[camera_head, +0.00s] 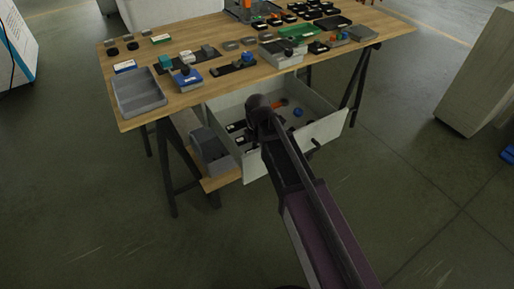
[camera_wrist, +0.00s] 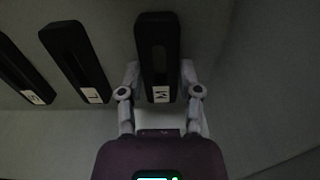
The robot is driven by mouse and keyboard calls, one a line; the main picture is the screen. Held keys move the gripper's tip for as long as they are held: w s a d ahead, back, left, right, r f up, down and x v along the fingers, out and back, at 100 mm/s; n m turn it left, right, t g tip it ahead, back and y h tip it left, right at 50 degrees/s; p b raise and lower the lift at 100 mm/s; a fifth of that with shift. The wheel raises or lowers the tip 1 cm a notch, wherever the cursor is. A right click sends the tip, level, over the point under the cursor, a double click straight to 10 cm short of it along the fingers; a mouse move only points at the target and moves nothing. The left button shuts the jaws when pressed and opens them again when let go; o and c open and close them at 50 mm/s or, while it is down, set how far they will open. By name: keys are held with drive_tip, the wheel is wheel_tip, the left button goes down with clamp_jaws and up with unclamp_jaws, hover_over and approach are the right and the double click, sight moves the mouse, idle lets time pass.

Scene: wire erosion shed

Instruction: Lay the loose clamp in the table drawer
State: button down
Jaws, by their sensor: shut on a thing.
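A black elongated clamp (camera_wrist: 157,32) with a white letter label stands between the two fingers of my gripper (camera_wrist: 159,78) in the wrist view. The fingers are shut on its sides. Two similar black pieces with white labels lie to its left, one close by (camera_wrist: 75,60) and one at the frame edge (camera_wrist: 20,75). The table drawer (camera_head: 325,130) is pulled open under the table in the head view. My arm reaches over its front, and its end is in or just above the drawer. The fingers and held clamp are hidden there. Whether the clamp touches the drawer floor cannot be told.
The drawer also holds a blue round part (camera_head: 298,112) and an orange part (camera_head: 281,102). The wooden table (camera_head: 215,82) above carries a grey tray (camera_head: 139,95) and many small parts. A grey bin (camera_head: 208,148) stands left of the drawer.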

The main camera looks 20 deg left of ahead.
drive_tip(key=shift+f, duration=0.15)
drive_tip(key=shift+c, duration=1.5)
unclamp_jaws()
drive_tip(key=shift+r, duration=0.2)
wheel_tip(320, 180, up, 12)
drive_tip(key=p, duration=1.2)
